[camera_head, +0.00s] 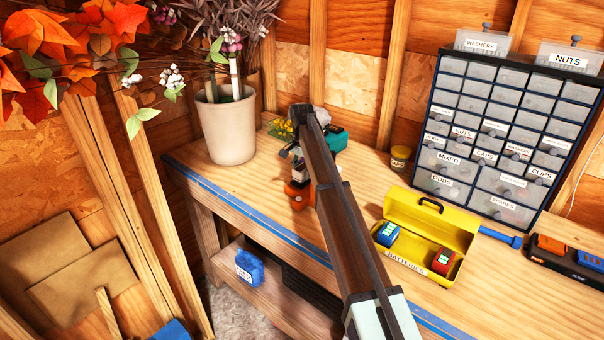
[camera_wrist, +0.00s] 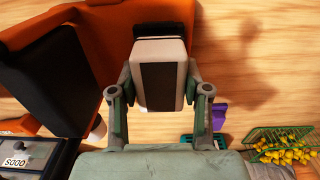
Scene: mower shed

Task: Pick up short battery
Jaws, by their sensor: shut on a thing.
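My gripper (camera_wrist: 160,92) is shut on a small pale block with a dark panel on its face and a dark far end, which looks like the short battery (camera_wrist: 174,46). One finger lies along each side of it. In the head view my gripper is small and partly hidden by my arm, beside the pale block (camera_head: 299,172) at the workbench's far end. The block shows just above an orange tool (camera_head: 298,196); I cannot tell whether they touch. An orange and black body (camera_wrist: 70,45) fills the upper left of the wrist view.
A yellow box labelled BATTERIES (camera_head: 431,228) stands open on the workbench (camera_head: 240,190) with a blue and a red battery inside. A drawer cabinet (camera_head: 497,135) and plant pot (camera_head: 228,125) stand behind. Yellow flowers (camera_wrist: 285,150) lie near my gripper. Bare wood shows right in the wrist view.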

